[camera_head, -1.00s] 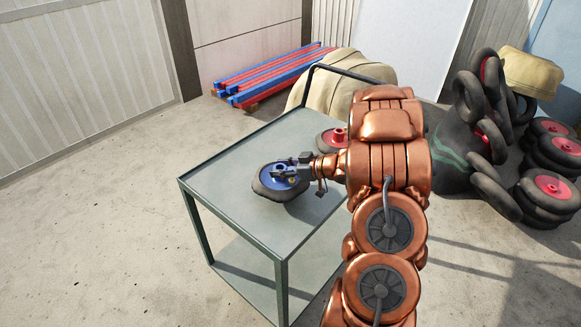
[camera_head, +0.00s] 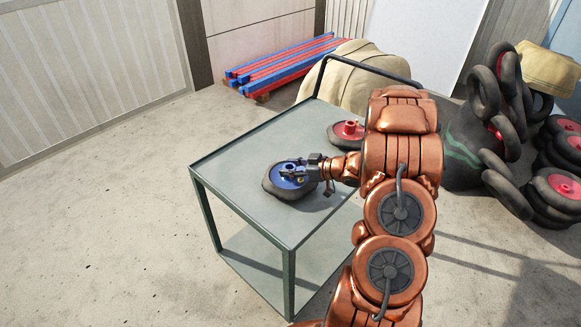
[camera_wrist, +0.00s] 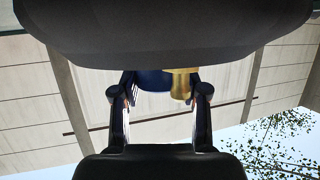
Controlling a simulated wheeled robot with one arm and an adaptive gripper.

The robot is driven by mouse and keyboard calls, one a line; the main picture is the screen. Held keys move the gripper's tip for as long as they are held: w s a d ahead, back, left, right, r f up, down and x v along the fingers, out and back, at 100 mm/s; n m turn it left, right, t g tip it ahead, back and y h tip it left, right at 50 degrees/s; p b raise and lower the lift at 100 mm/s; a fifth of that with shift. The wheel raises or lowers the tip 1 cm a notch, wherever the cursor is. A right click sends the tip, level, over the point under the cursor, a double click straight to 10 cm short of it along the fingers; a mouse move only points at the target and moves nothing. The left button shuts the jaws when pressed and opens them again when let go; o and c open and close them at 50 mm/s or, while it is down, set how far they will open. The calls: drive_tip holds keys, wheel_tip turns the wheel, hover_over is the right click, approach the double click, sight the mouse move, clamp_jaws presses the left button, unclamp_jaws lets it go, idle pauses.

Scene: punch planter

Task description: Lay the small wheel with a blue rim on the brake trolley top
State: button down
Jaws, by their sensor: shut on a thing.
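The small wheel with a blue rim (camera_head: 283,190) and black tyre is at the middle of the grey-green trolley top (camera_head: 236,176). It looks flat and at or very near the surface; I cannot tell if it touches. My gripper (camera_head: 296,174) reaches in from the right and is shut on the wheel's hub. In the wrist view the dark tyre (camera_wrist: 165,30) fills the upper part, with part of the blue hub and a brass-coloured piece (camera_wrist: 181,86) between the fingers (camera_wrist: 160,98).
A red-rimmed wheel (camera_head: 346,132) lies on the trolley's far right part, beside my arm. A black handle (camera_head: 369,66) rises at the trolley's back. Red and blue bars (camera_head: 285,66) lie behind. Several wheels (camera_head: 560,185) are piled at right. The trolley's left part is clear.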

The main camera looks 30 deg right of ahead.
drive_tip(key=c, duration=0.6)
unclamp_jaws()
drive_tip(key=shift+r, duration=0.1)
drive_tip(key=b+v, duration=0.1)
drive_tip(key=v, duration=1.1)
